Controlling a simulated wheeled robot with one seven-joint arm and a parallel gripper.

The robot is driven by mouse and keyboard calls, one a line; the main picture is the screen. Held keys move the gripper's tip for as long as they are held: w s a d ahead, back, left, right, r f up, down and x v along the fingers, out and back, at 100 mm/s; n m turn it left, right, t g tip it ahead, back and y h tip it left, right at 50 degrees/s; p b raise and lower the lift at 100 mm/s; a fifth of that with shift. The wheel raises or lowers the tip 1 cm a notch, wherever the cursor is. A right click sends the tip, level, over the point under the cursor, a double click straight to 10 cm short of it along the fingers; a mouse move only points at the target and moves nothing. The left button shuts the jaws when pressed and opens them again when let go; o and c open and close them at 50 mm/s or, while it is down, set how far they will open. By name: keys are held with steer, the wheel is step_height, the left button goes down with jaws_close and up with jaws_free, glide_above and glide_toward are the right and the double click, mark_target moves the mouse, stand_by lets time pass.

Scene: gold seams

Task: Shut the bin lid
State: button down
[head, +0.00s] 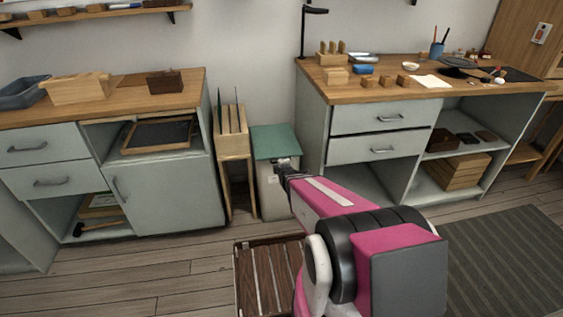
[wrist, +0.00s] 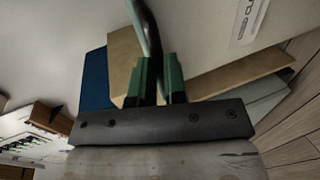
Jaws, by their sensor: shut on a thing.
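The pale bin (head: 270,198) stands between the two cabinets, with a green lid (head: 275,142) on top. How far the lid is raised is hard to tell. My gripper (head: 283,170) is at the bin's upper front, just below the lid's front edge. In the wrist view, my gripper (wrist: 160,82) has its dark green fingertips close together around a thin curved handle (wrist: 147,28). The handle seems to belong to the lid; its join is not clear. A pale surface with a printed label (wrist: 248,18) shows beside it. My arm hides part of the bin's right side.
A wooden rack (head: 233,148) stands close at the bin's left. Cabinets flank it on the left (head: 165,195) and right (head: 365,120). A slatted wooden crate (head: 268,278) is on the floor in front. Open floor (head: 160,275) lies to the left.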

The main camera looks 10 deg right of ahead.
steer(key=shift+s+f, duration=0.1)
steer(key=shift+f, duration=0.75)
steer(key=c, duration=1.2)
jaws_free()
steer(key=shift+f+g, duration=0.1)
steer(key=shift+g, duration=0.2)
steer(key=shift+o, duration=0.2)
steer(key=shift+r, duration=0.2)
steer(key=v, duration=1.1)
